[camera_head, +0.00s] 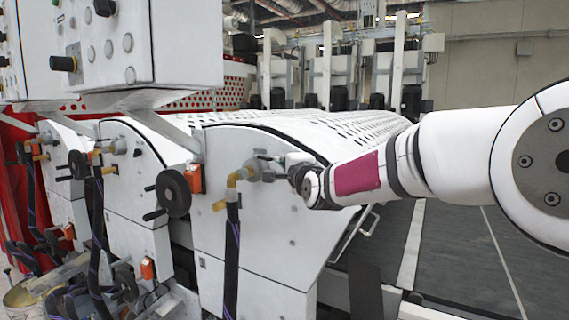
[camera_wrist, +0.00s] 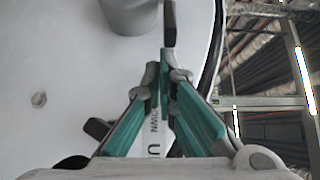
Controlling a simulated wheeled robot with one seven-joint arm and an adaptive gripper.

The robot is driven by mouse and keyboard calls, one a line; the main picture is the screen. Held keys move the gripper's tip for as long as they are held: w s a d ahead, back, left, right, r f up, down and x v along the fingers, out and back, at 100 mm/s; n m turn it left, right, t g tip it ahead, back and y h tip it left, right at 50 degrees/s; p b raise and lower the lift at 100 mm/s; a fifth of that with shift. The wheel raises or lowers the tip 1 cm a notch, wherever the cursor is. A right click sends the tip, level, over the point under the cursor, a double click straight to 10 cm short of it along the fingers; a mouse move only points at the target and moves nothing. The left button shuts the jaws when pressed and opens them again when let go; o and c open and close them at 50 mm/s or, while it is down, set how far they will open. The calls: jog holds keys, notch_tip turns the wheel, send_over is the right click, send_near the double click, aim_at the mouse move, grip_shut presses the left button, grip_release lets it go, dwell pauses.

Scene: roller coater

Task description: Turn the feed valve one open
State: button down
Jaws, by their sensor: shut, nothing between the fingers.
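A grey valve (camera_head: 262,170) with a small dark lever and a brass elbow sits on the side panel of the nearest machine unit. I cannot read which feed valve it is. My gripper (camera_head: 292,172) is just right of the valve, at the panel; its fingers are small and partly hidden in the head view. In the wrist view my gripper (camera_wrist: 165,72) has its teal fingers shut together and empty. A dark flat bar (camera_wrist: 169,24), which looks like a lever, stands just past the fingertips. I cannot tell whether they touch. A grey cylinder (camera_wrist: 130,14) is left of it.
A black hose (camera_head: 231,255) hangs below the brass elbow. A black handwheel (camera_head: 173,193) and an orange box (camera_head: 196,178) are to the left. A control cabinet (camera_head: 110,45) overhangs at upper left. The perforated white hood (camera_head: 330,130) curves behind my arm.

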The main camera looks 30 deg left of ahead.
jog(key=shift+s, duration=0.15)
jog(key=shift+s+a+r+m+t+h+p, duration=0.1)
jog(key=shift+s+m+t+h+p, duration=0.25)
jog(key=shift+p, duration=0.4)
jog(key=shift+h, duration=0.25)
jog(key=s+a+m+t+h+p, duration=0.2)
jog(key=s+a+h+p, duration=0.1)
jog(key=s+a+p, duration=0.2)
jog(key=shift+s+a, duration=1.25)
jog(key=shift+a, duration=0.5)
jog(key=shift+a+m, duration=0.1)
jog(key=shift+m, duration=0.15)
